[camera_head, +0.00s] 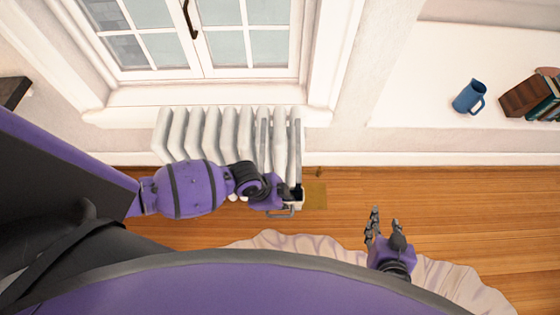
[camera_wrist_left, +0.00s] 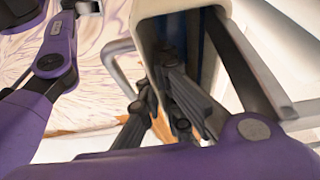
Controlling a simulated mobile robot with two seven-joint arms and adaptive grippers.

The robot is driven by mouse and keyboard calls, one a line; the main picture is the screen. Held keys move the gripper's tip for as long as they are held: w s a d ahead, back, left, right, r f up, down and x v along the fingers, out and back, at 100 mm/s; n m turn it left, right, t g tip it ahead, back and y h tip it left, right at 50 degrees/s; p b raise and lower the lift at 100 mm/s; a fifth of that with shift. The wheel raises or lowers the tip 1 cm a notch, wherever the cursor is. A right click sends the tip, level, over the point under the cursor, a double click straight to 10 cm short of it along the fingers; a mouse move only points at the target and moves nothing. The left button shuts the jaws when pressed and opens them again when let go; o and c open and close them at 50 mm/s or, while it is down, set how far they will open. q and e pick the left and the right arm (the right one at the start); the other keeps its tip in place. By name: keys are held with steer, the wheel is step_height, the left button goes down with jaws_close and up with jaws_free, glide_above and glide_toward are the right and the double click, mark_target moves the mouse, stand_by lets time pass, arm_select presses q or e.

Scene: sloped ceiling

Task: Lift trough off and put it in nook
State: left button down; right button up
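The trough (camera_head: 298,198) is a small cream, dark-inside container at the right end of the white radiator (camera_head: 215,135). Metal straps run up from it over the radiator. In the left wrist view the trough (camera_wrist_left: 212,22) shows its open side and a bent metal handle (camera_wrist_left: 118,68). My left gripper (camera_head: 282,190) is at the trough; in the wrist view its dark fingers (camera_wrist_left: 165,105) reach to the trough's opening beside the handle. Whether they close on it is unclear. My right gripper (camera_head: 385,217) is open and empty above the floor. The nook (camera_head: 425,95) is a white recess at upper right.
A blue mug (camera_head: 468,97) and several books (camera_head: 535,97) stand in the nook's right part; its left part is bare. A window (camera_head: 200,35) is above the radiator. Wooden floor (camera_head: 440,190) and a pale rumpled cloth (camera_head: 320,245) lie below.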

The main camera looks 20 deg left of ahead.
arm_select(q)
steer(key=shift+r, duration=0.1)
steer(key=s+d, duration=0.4)
steer(key=s, duration=0.9)
steer(key=shift+s, duration=0.2)
stand_by(0.7)
steer(key=shift+s, duration=0.1)
